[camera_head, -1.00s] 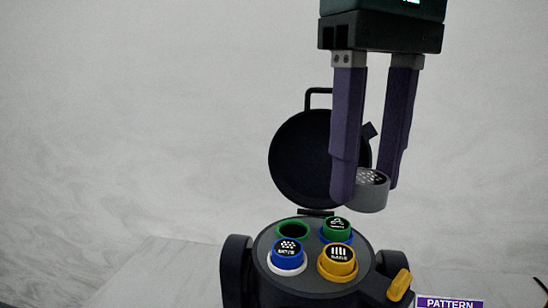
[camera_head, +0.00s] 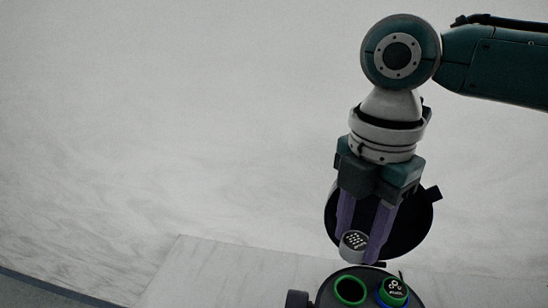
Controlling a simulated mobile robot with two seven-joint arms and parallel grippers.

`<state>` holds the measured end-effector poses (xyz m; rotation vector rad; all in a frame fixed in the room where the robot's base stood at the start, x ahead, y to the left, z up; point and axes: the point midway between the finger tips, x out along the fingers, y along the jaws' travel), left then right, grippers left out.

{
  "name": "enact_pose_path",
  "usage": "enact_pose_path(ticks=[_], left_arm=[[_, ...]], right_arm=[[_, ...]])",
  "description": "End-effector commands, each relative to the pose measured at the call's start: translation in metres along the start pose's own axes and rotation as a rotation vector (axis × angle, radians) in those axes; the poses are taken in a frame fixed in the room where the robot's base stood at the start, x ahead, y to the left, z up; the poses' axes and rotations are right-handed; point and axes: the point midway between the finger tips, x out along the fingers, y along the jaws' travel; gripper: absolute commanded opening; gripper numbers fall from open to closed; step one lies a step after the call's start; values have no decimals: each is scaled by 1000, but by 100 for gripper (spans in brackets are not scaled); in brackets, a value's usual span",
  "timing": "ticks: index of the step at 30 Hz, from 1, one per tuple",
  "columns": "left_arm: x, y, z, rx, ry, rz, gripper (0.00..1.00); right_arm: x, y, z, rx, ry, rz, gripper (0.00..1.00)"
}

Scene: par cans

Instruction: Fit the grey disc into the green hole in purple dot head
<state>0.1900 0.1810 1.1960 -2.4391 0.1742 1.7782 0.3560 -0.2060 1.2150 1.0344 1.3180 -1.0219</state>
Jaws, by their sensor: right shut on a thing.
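The grey disc (camera_head: 354,241), a short cylinder with a dotted pattern on its dark top, is held between the purple fingers of my right gripper (camera_head: 359,244). The gripper points down and is shut on it. The black round head (camera_head: 372,276) is at the bottom of the view and partly cut off by the frame edge. The green-rimmed hole (camera_head: 350,290) is in its top, empty, just below the disc in the picture. The disc appears above the head's back part, apart from the hole. No purple dot is visible. My left gripper is not in view.
The head's open black lid (camera_head: 414,222) stands behind my right gripper, close to its fingers. A green cap (camera_head: 394,291) in a blue ring sits right of the hole. A pale table surface (camera_head: 225,270) is clear to the left.

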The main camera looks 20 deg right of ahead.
Motion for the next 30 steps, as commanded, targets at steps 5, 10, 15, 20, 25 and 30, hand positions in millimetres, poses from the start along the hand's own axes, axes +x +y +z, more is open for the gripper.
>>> enact_pose_path(ticks=[5,10,15,20,25,30], left_arm=[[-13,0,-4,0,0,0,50],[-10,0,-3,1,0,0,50],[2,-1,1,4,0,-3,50],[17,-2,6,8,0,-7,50],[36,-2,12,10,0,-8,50],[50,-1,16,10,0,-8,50]], right_arm=[[3,-7,6,-154,-6,-5,0],[10,-8,8,-191,-8,-4,0],[21,-8,8,-191,-9,-4,0],[36,-8,8,-190,-9,-4,0],[54,-8,8,-190,-9,-3,0],[68,-8,8,-190,-9,-3,0]])
